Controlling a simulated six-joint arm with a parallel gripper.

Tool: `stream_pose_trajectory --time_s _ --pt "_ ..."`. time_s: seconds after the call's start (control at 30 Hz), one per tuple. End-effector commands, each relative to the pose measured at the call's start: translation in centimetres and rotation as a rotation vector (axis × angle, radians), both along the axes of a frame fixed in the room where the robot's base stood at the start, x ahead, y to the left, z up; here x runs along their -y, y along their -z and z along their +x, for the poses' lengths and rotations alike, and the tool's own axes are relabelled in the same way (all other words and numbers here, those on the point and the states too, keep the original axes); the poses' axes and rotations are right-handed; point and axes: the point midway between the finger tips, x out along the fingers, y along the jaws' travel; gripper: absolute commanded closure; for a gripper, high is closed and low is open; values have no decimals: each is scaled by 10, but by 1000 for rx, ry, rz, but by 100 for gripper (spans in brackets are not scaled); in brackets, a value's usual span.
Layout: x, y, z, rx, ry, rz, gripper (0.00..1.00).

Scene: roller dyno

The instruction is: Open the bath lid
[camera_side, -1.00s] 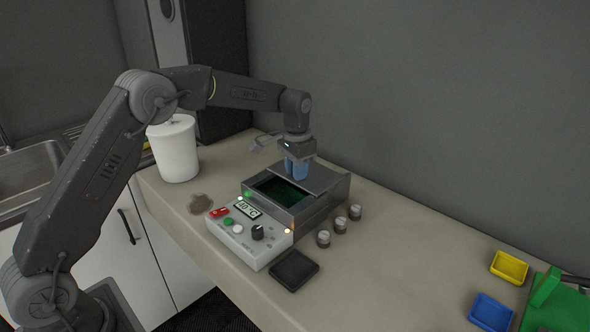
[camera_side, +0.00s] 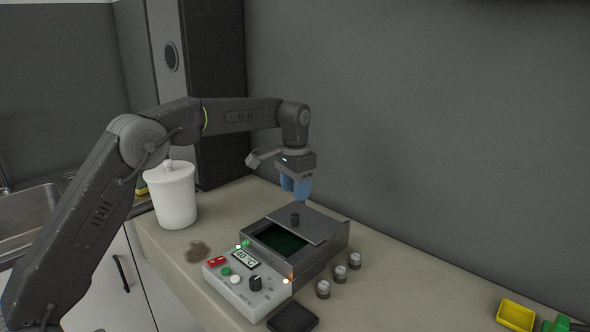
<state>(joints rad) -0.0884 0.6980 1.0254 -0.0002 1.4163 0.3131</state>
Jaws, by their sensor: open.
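The bath (camera_side: 330,251) is a grey metal box on the counter with a control panel (camera_side: 240,290) at its front. Its flat grey lid (camera_side: 318,224) lies over the rear part of the top, with a dark knob (camera_side: 295,220) standing on it. The front part of the top is uncovered and shows a dark green interior (camera_side: 279,239). My gripper (camera_side: 301,196) has blue fingers, points down and is open just above the knob, holding nothing.
Several small capped vials (camera_side: 339,273) stand right of the bath. A black tray (camera_side: 293,317) lies in front of it. A white lidded canister (camera_side: 172,195) and a brown stain (camera_side: 197,252) are to the left. A yellow tray (camera_side: 516,315) is at far right.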

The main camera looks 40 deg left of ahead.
Motion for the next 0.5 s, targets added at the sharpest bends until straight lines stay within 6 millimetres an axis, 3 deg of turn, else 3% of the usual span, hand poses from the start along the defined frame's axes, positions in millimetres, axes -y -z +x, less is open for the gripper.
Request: stream_pose_trajectory --time_s 0.2,0.5 --pt "0 -38 1 2 0 1 52" --pt "0 -54 0 -1 0 0 52"
